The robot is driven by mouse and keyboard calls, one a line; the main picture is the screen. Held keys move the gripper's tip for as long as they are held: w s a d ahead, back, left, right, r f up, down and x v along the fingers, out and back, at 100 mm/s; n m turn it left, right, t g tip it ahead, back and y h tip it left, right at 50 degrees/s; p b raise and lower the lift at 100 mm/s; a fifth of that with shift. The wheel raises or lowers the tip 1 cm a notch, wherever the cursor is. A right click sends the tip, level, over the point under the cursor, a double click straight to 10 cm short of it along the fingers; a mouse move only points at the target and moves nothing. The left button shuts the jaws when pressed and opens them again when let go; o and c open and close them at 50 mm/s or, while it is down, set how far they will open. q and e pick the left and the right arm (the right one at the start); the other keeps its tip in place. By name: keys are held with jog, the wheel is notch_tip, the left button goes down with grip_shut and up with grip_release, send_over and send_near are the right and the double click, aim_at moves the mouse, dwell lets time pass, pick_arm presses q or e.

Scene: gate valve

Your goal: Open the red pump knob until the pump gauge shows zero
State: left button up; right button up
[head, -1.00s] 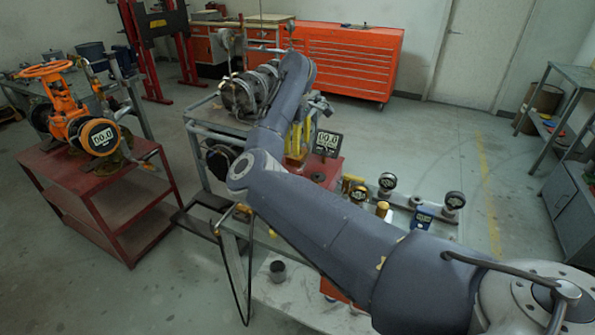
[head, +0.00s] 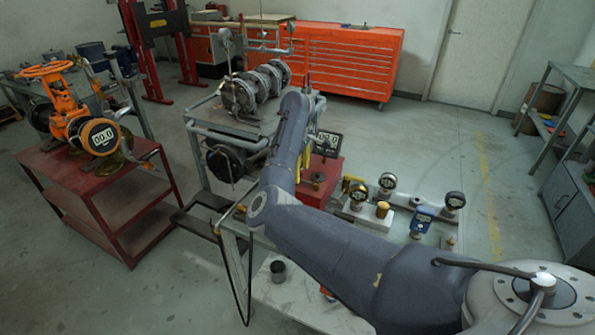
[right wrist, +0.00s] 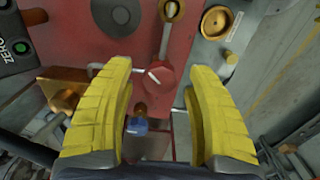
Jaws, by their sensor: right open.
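The red pump (head: 325,185) stands mid-scene, partly behind my right arm; its red top panel fills the middle of the right wrist view (right wrist: 185,35). The red knob (right wrist: 153,79), with a white mark, shows between the fingers there and is hidden in the head view. My right gripper (right wrist: 158,112) is open, its two yellow fingers either side of the knob with gaps on both sides. In the head view its fingers (head: 304,163) are mostly hidden by the arm. The dark pump gauge (head: 327,144) stands above the pump; its digits are too small to read surely.
A black box marked ZERO (right wrist: 15,50) and a brass block (right wrist: 62,90) lie left of the fingers.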

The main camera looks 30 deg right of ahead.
grip_shut()
dwell(0.4)
jog(key=m, duration=0.3)
jog(key=shift+m, duration=1.8)
grip_release()
